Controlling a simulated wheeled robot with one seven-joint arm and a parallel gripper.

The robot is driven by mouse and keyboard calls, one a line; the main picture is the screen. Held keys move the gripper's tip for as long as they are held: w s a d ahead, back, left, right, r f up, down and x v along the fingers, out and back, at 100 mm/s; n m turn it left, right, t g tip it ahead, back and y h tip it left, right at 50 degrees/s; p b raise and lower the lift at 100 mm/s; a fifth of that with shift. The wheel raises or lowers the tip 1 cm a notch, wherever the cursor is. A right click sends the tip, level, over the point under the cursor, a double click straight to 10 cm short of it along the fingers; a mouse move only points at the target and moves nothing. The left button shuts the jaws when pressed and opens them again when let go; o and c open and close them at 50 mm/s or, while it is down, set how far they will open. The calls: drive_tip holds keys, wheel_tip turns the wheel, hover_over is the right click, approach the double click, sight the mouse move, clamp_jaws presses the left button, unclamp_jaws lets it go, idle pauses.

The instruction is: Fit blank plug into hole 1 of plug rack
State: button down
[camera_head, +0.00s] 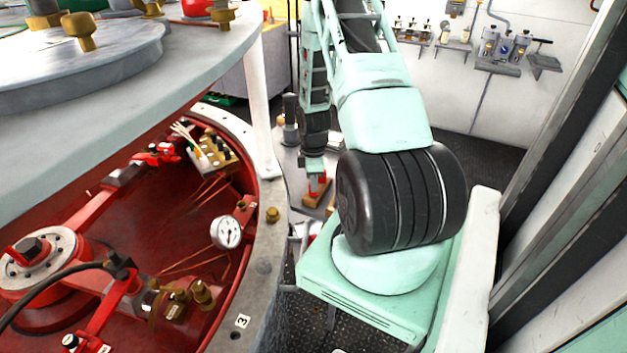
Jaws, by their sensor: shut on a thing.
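My mint-green arm reaches away from me, and its end hangs down beyond the base. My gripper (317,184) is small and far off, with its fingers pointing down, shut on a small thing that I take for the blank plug. The plug's shape is too small to make out. Red parts show at the fingertips. Directly below is a brown, wood-like block (312,201) on a grey surface, which may be the plug rack. Its holes and numbers cannot be read, and I cannot tell whether the plug touches it. My arm partly hides this area.
At left is an open red-lined round housing with a gauge (227,232) and a holder of small cylinders (214,156). A raised grey lid (150,100) overhangs it. A white post (260,115) stands left of my arm. Wall shelves (497,67) are at the back right.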

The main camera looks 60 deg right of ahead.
drive_tip(key=shift+f, duration=0.15)
drive_tip(key=c, duration=1.1)
unclamp_jaws()
drive_tip(key=shift+c, duration=0.2)
wheel_tip(320, 180, up, 18)
drive_tip(key=b, duration=0.2)
drive_tip(key=shift+f+b, duration=0.25)
drive_tip(key=shift+b, duration=0.15)
